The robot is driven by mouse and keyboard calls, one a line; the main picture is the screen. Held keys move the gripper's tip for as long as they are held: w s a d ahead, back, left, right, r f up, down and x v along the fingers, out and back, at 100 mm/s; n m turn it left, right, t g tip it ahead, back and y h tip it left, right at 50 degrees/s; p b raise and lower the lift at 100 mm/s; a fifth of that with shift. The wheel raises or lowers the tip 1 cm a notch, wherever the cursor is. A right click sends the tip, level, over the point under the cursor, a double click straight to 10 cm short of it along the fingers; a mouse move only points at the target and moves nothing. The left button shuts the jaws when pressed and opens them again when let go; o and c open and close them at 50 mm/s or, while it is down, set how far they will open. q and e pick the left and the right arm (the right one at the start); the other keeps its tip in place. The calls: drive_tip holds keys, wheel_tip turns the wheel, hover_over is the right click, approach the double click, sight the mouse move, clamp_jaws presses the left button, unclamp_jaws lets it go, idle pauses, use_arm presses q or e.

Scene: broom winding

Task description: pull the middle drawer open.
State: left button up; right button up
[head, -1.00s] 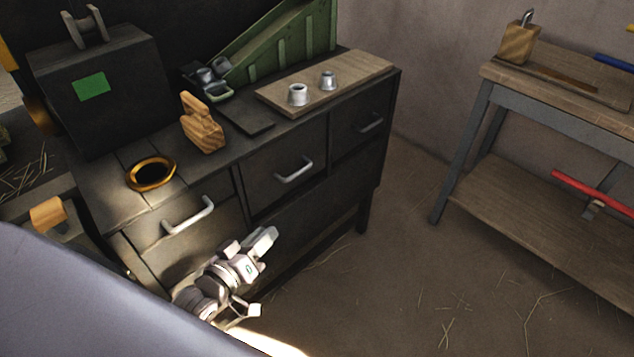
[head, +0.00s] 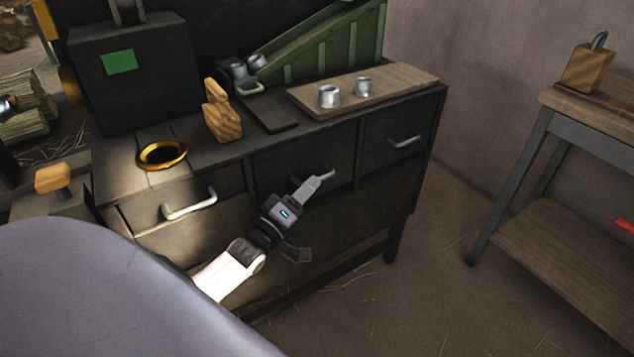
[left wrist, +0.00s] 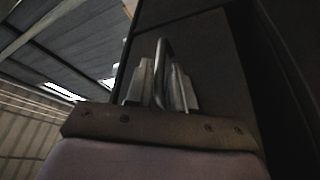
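The middle drawer (head: 285,165) is in the dark cabinet, with a pale curved handle (head: 327,175) on its front. The drawer looks closed. My left gripper (head: 312,186) is at this handle, its fingers pointing at the drawer front and hiding the handle's left part. In the left wrist view the handle (left wrist: 161,60) rises between the two fingers (left wrist: 160,88). They stand close on either side of it; whether they press on it I cannot tell. My right gripper is not in view.
The left drawer (head: 150,205) and right drawer (head: 400,125) flank it. On the cabinet top are a brass ring (head: 162,155), a wooden block (head: 222,118) and a board (head: 415,78) with two metal cups. A workbench (head: 560,100) stands at right, with open floor between.

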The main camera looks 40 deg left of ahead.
use_arm(q)
drive_tip(key=shift+x, duration=1.05)
drive_tip(key=shift+w+d, duration=0.1)
drive_tip(key=shift+w, duration=0.4)
drive_tip(key=shift+r, duration=0.1)
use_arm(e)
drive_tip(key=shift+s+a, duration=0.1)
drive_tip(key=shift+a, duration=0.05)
use_arm(q)
clamp_jaws()
drive_tip(key=s+d+p, duration=0.3)
drive_tip(key=s+d, duration=0.1)
drive_tip(key=d, duration=0.5)
drive_tip(key=s+d+p, duration=0.2)
drive_tip(key=s+d, duration=0.1)
drive_tip(key=d, duration=0.6)
drive_tip(key=shift+s+d+p, duration=0.25)
drive_tip(key=shift+s+p, duration=0.1)
drive_tip(key=shift+p, duration=0.05)
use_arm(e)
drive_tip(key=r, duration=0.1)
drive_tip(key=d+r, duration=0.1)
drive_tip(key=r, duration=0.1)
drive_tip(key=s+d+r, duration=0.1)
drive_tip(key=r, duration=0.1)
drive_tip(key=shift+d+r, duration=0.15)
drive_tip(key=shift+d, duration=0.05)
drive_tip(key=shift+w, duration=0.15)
